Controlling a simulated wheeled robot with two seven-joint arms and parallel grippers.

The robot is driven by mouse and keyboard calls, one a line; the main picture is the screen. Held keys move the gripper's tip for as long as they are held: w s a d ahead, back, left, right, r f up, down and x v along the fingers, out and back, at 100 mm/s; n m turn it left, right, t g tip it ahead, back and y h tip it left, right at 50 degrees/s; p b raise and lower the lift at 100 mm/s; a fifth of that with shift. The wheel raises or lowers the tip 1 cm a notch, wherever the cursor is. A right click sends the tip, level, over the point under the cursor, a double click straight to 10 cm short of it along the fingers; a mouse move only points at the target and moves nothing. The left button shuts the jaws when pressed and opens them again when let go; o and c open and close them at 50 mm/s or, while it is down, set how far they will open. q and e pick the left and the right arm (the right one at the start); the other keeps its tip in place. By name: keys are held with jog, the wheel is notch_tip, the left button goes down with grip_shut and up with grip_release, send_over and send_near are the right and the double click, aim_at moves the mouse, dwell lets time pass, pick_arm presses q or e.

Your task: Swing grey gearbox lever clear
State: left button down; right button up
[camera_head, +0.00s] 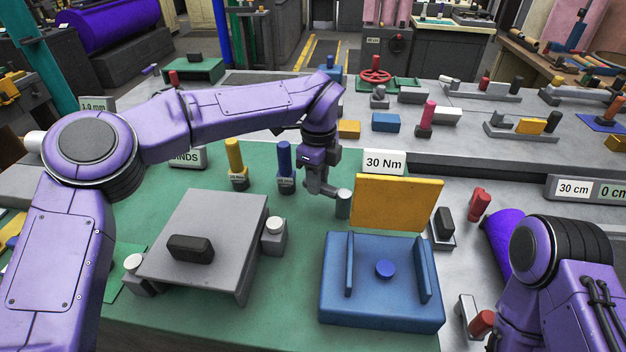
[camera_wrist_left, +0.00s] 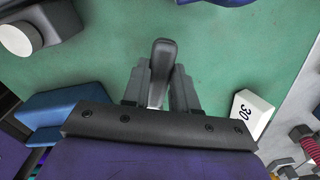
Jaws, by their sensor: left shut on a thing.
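My left gripper (camera_head: 322,188) is low over the green mat, right of the upright blue lever (camera_head: 284,162) and in front of the 30 Nm sign (camera_head: 385,163). In the left wrist view, the left gripper (camera_wrist_left: 162,75) is shut on the grey lever (camera_wrist_left: 163,57), whose rounded end sticks out past the fingers. The lever's lower part is hidden between the fingers. In the head view a dark grey cylinder (camera_head: 343,204) shows just right of the fingertips; I cannot tell whether it is part of the lever. My right gripper is not in view.
A yellow lever (camera_head: 235,160) stands left of the blue one. A grey box (camera_head: 222,225) with a dark handle is at front left. A blue fixture (camera_head: 380,300) with a raised yellow plate (camera_head: 398,203) is at front right. Green mat (camera_head: 290,265) between them is clear.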

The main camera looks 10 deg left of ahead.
pick_arm(q)
jog(key=shift+a+f, duration=0.1)
jog(key=shift+f, duration=0.05)
jog(key=c, duration=1.1)
grip_release()
jog(key=shift+o, duration=1.1)
jog(key=shift+a, duration=0.15)
jog(key=shift+w+r, duration=0.1)
jog(key=shift+r, duration=0.4)
notch_tip(320, 180, up, 10)
jog(key=shift+f, duration=0.2)
